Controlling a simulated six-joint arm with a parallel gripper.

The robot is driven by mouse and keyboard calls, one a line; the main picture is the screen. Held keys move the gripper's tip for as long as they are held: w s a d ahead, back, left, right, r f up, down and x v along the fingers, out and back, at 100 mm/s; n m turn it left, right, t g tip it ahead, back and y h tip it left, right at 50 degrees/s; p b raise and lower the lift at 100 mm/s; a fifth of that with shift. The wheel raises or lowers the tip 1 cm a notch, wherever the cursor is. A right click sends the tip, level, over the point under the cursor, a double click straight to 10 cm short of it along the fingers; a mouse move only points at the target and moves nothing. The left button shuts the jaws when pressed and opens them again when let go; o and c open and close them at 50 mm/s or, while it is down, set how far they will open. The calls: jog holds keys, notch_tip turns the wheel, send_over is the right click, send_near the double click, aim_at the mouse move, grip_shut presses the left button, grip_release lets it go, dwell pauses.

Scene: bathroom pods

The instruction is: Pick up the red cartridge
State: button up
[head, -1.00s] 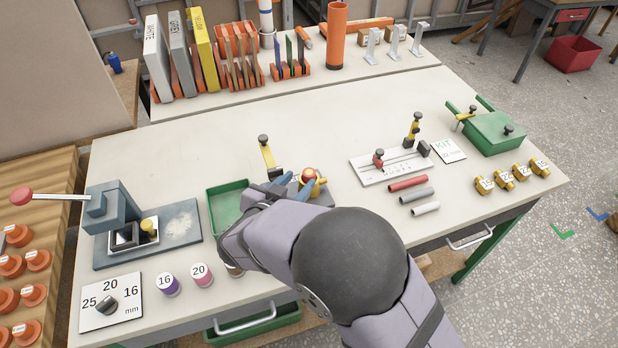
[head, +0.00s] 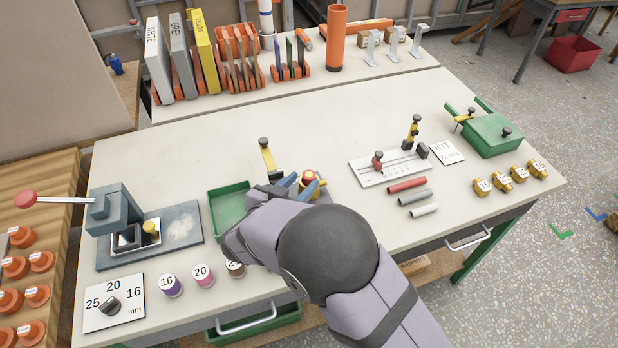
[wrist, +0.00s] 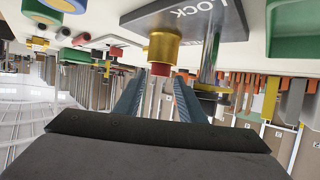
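A red-topped piece (head: 308,176) sits in a yellow, brass-coloured collar at the middle of the bench. In the wrist view its red end (wrist: 160,69) shows out of the yellow collar (wrist: 162,47), by a grey plate marked LOCK (wrist: 185,14). My gripper (head: 299,186) is close to it. In the wrist view the two blue fingers of my gripper (wrist: 158,88) are apart, one on each side of the red end's line, with gaps showing. A separate red rod (head: 407,185) lies to the right. I cannot tell which red piece is the cartridge.
A yellow clamp with a black knob (head: 267,156) stands just behind my gripper, and a green tray (head: 229,211) is to its left. A grey rod (head: 415,196) and a white rod (head: 424,210) lie right.

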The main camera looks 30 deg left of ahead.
aim_at(308, 175)
jog(key=shift+p+x, duration=0.35)
jog(key=shift+x, duration=1.3)
jog(key=c, duration=0.8)
jog(key=shift+r, duration=0.1)
notch_tip(308, 175, up, 10)
jog(key=shift+f+b, duration=0.1)
jog(key=shift+b, duration=0.55)
